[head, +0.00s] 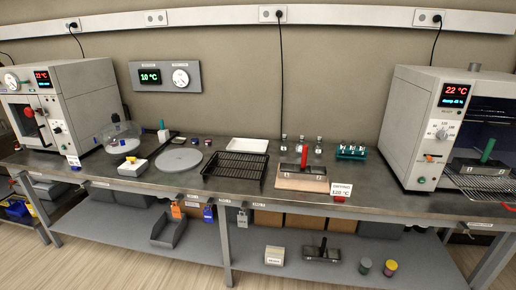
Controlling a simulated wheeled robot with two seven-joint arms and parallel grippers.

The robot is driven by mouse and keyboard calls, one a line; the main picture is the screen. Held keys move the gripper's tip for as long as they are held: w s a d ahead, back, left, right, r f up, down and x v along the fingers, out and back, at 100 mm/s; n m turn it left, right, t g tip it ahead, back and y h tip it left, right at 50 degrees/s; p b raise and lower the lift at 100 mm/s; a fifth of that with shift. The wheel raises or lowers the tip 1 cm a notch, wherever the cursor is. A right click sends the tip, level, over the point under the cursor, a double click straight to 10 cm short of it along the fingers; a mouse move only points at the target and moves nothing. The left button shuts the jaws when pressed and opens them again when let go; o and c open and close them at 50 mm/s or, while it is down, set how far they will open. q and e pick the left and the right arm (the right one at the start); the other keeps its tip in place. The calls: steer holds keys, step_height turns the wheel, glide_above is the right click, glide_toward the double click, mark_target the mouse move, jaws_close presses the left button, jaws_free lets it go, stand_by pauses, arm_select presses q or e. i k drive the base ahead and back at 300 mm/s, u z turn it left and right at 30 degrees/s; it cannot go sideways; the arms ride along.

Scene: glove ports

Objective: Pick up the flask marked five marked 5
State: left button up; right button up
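Several small clear glass vessels stand in a loose row near the back of the bench, right of the hanging cable. The left one (284,143), the middle one (301,145) and the right one (319,146) look like small flasks. Any numbers on them are too small to read, so I cannot tell which is marked 5. A green rack (351,152) with small white-topped items stands to their right. Neither of my grippers is in view.
A board (292,184) with a dark, red-handled block stands in front of the flasks. A black wire rack (223,168) and white tray (249,145) lie left. White ovens stand at the left (88,92) and right (404,128). Bench (388,185) is clear before the right oven.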

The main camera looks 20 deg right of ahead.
mark_target(299, 147)
steer(key=u, duration=1.3)
steer(key=i, duration=1.3)
steer(key=z, duration=3.3)
